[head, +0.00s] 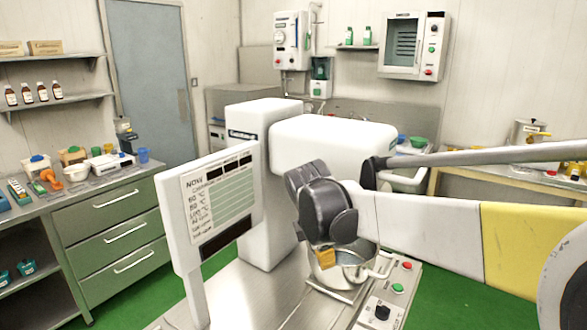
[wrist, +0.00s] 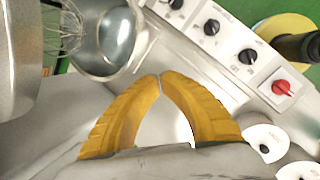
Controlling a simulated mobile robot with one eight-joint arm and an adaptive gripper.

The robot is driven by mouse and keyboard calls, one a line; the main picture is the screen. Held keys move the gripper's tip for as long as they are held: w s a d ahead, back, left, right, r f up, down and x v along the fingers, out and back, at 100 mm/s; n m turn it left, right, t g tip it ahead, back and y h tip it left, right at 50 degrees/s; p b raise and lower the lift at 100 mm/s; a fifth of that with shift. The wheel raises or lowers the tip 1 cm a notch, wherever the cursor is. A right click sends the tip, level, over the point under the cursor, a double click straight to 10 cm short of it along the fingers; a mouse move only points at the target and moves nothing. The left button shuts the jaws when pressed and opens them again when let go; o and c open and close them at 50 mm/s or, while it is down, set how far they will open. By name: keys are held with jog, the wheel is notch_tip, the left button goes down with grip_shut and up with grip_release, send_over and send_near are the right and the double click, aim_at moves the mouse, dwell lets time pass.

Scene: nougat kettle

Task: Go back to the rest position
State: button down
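My gripper (head: 326,257) hangs at the end of my arm in front of the white mixing machine (head: 330,145), above the near side of the steel kettle (head: 352,268). In the wrist view my gripper's two yellow fingers (wrist: 160,76) meet at their tips, with nothing seen between them. The steel kettle (wrist: 118,40) and a wire whisk (wrist: 62,28) show at the upper left of the wrist view. The gripper is apart from the control panel (wrist: 225,35) with its black knobs and red switch.
A white display board (head: 212,205) stands left of the machine. The control panel (head: 390,300) with red and green buttons lies right of the kettle. A green drawer cabinet (head: 105,235) with items on top stands at left. Green floor shows between the furniture.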

jog(key=s+d+f+m+t+y+b, duration=0.1)
jog(key=s+d+m, duration=0.4)
jog(key=s+m, duration=0.5)
jog(key=s+d+f+m+t+y+b, duration=0.1)
jog(key=s+d+f+m+t, duration=0.1)
jog(key=s+d+m, duration=0.4)
jog(key=s+m, duration=0.4)
jog(key=s, duration=0.3)
jog(key=shift+s+d+f+t, duration=0.15)
jog(key=shift+d+f+t, duration=0.05)
jog(key=shift+d+t, duration=0.1)
